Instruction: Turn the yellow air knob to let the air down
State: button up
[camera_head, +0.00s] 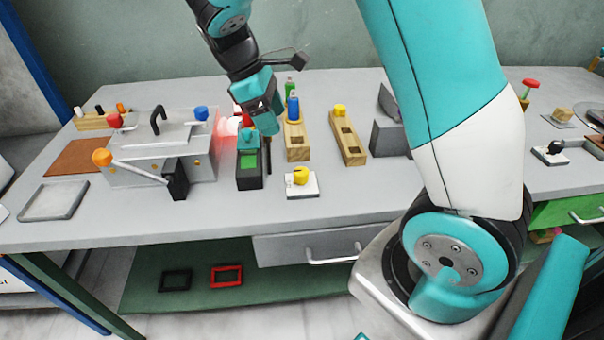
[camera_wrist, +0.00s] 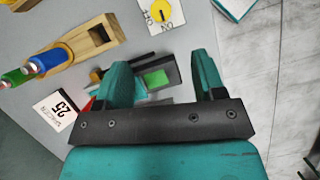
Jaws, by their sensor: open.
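The yellow knob (camera_head: 301,175) sits on a small white plate (camera_head: 303,189) near the front edge of the bench. In the wrist view the knob (camera_wrist: 160,13) is at the top edge, partly cut off, with black ON and OFF-like lettering on its plate. My gripper (camera_head: 258,135) is open and empty, left of and behind the knob, pointing down above a black box with a green panel (camera_head: 248,161). In the wrist view the green panel (camera_wrist: 157,78) shows between the two teal fingers. The fingers are apart from the knob.
A grey press with an orange-tipped lever (camera_head: 130,165) stands left of the black box. Wooden holders (camera_head: 298,150) stand behind the knob, one with a blue and a green bottle, one with a yellow piece (camera_head: 340,110). The bench right of the knob's plate is clear.

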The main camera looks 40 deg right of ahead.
aim_at(302, 170)
jog(key=x, duration=1.5)
jog(key=shift+s+f, duration=0.1)
jog(key=shift+f, duration=0.15)
jog(key=shift+c, duration=0.4)
jog(key=c, duration=0.8)
jog(key=shift+c, duration=0.2)
